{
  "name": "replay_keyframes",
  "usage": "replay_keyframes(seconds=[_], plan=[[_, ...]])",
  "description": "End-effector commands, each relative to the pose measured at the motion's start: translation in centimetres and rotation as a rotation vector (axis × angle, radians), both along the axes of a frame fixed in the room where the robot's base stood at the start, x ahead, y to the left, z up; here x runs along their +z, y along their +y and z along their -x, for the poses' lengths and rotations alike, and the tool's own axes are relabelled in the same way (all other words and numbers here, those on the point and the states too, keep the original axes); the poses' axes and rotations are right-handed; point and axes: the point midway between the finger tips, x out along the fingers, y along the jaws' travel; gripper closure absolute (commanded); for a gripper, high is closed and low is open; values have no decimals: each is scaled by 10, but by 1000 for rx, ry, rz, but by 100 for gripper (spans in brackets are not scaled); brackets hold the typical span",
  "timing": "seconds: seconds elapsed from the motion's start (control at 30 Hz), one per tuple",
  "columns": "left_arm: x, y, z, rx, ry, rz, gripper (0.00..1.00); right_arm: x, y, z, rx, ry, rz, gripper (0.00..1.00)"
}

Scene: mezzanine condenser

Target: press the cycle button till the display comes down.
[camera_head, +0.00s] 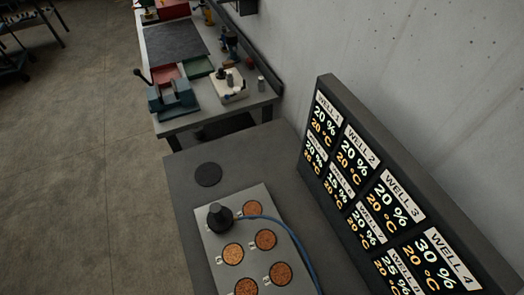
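A dark display board (375,200) stands tilted at the right of the grey bench, against the wall side. It shows lit well panels; the top row reads 20 % for wells 1 to 3 and 30 % for well 4, each with 20 °C. The lower panels are partly too small to read. A light metal plate (213,251) with several round copper-brown wells lies in front of it. A black knob-like piece (220,217) stands on the plate's far left part. No button marked as the cycle button can be made out. Neither gripper is in view.
A blue cable (300,254) curves over the plate. A flat black disc (208,174) lies on the bench (258,168) beyond it. A farther table holds a blue-grey vise (174,98), a pale fixture (230,87) and red and green trays. Open floor lies left.

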Motion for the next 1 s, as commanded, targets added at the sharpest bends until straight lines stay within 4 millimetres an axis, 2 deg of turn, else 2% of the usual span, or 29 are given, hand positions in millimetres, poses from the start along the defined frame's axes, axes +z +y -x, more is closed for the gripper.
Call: replay_keyframes(seconds=[0.47,0.9,1.0], plan=[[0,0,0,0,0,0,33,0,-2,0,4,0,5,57],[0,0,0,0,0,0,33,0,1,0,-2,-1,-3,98],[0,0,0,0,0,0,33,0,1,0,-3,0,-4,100]])
